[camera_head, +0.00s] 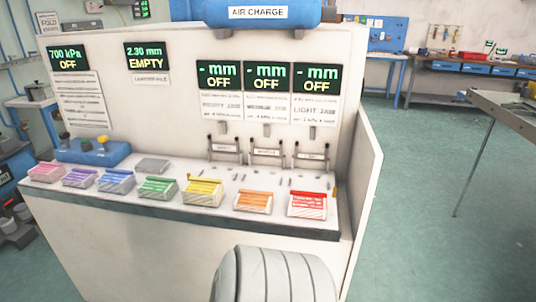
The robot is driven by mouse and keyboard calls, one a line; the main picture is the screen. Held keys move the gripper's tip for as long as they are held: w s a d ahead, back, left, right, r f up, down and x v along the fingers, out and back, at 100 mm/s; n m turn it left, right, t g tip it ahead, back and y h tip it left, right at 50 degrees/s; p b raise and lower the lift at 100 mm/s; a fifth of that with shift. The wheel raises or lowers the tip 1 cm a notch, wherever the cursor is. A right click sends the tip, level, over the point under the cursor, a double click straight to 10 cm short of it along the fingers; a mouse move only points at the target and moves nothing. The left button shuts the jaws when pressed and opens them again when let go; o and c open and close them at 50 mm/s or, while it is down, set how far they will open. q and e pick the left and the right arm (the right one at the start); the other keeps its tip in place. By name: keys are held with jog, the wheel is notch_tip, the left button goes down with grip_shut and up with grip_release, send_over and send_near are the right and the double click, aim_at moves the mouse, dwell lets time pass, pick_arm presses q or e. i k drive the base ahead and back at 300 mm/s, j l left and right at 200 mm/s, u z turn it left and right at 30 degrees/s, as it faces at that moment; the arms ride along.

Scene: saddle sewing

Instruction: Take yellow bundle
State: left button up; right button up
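The yellow bundle (203,186) lies in a small pale tray (199,199) near the middle of the row on the white bench top. The green bundle (158,185) is to its left and the orange bundle (253,196) is to its right, each in its own tray. Nothing covers the yellow bundle. Neither of my grippers shows in the head view.
Pink, purple and blue bundles sit further left; a red bundle (308,199) sits at the right. Behind them are several small levers (267,152) and a blue block with knobs (93,152). A pale ribbed rounded shape (275,277) stands in front of the bench.

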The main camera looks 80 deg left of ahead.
aim_at(207, 192)
jog(key=k+j+u, duration=0.1)
jog(key=u, duration=3.4)
